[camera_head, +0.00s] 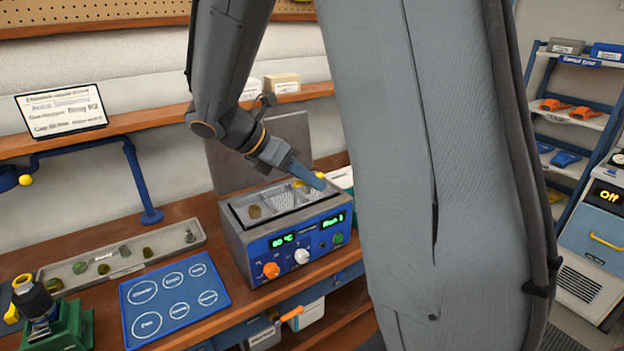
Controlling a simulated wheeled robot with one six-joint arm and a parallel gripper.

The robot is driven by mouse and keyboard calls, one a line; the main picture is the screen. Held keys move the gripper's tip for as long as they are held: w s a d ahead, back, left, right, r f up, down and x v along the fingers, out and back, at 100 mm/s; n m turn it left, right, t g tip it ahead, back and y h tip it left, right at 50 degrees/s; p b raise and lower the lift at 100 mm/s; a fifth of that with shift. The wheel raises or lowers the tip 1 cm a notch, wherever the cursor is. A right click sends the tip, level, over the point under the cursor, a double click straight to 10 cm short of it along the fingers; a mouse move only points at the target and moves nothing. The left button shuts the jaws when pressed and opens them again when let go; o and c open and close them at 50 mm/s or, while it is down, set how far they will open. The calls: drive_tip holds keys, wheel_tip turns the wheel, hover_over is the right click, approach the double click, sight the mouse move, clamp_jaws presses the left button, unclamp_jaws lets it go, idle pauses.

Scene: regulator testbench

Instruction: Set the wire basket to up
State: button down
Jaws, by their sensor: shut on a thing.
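The wire basket (284,198) is a pale mesh inside the open tank of a grey and blue bench cleaner (300,246). Its mesh shows down in the tank, near the rim. My gripper (316,182) reaches in from above, over the right part of the tank. It is shut at the basket, by a small yellow piece (298,183) that looks like its handle. The exact grip is hidden by the blue finger. A brownish round part (255,211) shows in the left of the tank.
The cleaner's grey lid (228,160) stands open behind. To the left are a long tray (120,255) with several small parts, a blue mat (176,299) with circles, and a green stand (62,330). My arm hides much of the right side.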

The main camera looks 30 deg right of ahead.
drive_tip(key=shift+w+r, duration=0.15)
drive_tip(key=shift+r, duration=0.2)
drive_tip(key=c, duration=1.8)
unclamp_jaws()
drive_tip(key=shift+f, duration=0.1)
drive_tip(key=shift+o, duration=0.2)
drive_tip(key=b+v, duration=0.2)
drive_tip(key=v, duration=0.5)
drive_tip(key=shift+a+r, duration=0.25)
drive_tip(key=shift+a, duration=0.1)
